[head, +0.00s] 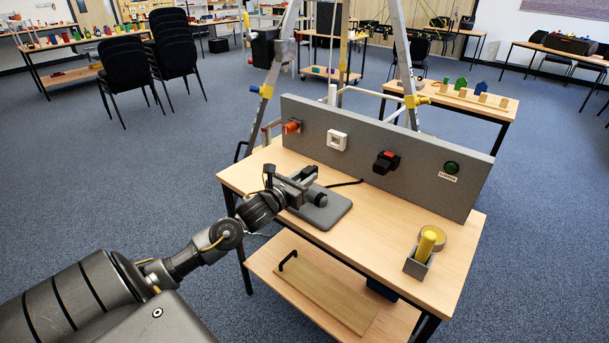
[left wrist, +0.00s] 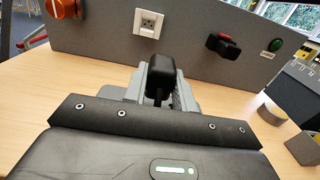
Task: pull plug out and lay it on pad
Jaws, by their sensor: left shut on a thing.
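My left gripper (head: 305,187) is shut on a black plug (left wrist: 160,76), whose body stands out between the fingers in the left wrist view. In the head view the plug (head: 319,199) is a dark rounded end at the gripper's tip, over the grey pad (head: 335,214). I cannot tell whether the plug touches the pad, which the gripper partly covers. The white socket (head: 337,140) on the grey panel is empty; it also shows in the left wrist view (left wrist: 148,22). A black cable (head: 345,183) lies on the table beside the pad. My right gripper is not in view.
The upright grey panel (head: 430,178) also carries an orange knob (head: 292,127), a red-and-black switch (head: 386,162) and a green button (head: 452,167). The table between is clear.

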